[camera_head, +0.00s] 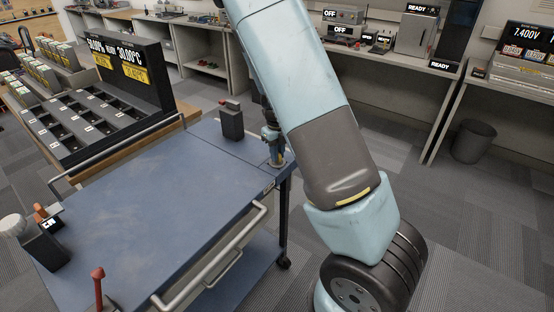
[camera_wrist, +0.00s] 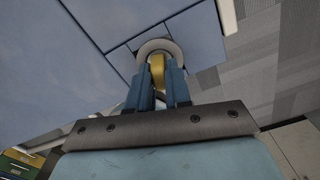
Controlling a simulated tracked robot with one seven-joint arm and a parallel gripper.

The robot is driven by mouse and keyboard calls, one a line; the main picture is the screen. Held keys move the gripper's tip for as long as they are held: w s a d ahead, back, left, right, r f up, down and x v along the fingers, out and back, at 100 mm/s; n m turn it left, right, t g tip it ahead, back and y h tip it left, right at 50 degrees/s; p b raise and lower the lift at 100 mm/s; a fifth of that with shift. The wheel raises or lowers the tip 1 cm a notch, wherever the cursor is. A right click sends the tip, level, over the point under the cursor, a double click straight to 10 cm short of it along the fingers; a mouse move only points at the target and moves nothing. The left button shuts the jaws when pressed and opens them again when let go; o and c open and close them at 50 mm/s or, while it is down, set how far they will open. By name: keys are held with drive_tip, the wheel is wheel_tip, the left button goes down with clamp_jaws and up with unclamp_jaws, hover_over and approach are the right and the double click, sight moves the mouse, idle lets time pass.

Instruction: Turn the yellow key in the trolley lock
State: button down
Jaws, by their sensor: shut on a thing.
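The yellow key (camera_wrist: 157,68) stands in the round grey lock (camera_wrist: 169,45) on the blue trolley top, in the wrist view. My gripper (camera_wrist: 158,80) is shut on the key, with one blue finger on each side of it. In the head view my gripper (camera_head: 275,155) reaches down to the far right corner of the trolley (camera_head: 150,190), and my arm covers part of that area. The lock's inside and the key's lower end are hidden.
A dark box with a red lever (camera_head: 231,122) stands near my gripper on the trolley. Another dark box (camera_head: 44,248) and a red-knobbed lever (camera_head: 98,275) are at the near left. A charger rack (camera_head: 90,120) stands behind. The trolley's middle is clear.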

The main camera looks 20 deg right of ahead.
drive_tip(key=c, duration=1)
unclamp_jaws()
drive_tip(key=shift+r, duration=0.1)
wheel_tip(320, 180, up, 14)
drive_tip(key=shift+f, duration=0.25)
drive_tip(key=s+r+n+t, duration=0.2)
drive_tip(key=s+r+n, duration=0.4)
drive_tip(key=s+n, duration=0.3)
drive_tip(key=s+r+n+t, duration=0.1)
drive_tip(key=s+r+n, duration=0.5)
drive_tip(key=s+n, duration=0.4)
drive_tip(key=s+r+n+t, duration=0.2)
drive_tip(key=s+r+n, duration=0.5)
drive_tip(key=n, duration=0.6)
drive_tip(key=shift+s+a+t, duration=0.2)
drive_tip(key=shift+s+t, duration=0.1)
drive_tip(key=shift+s, duration=0.85)
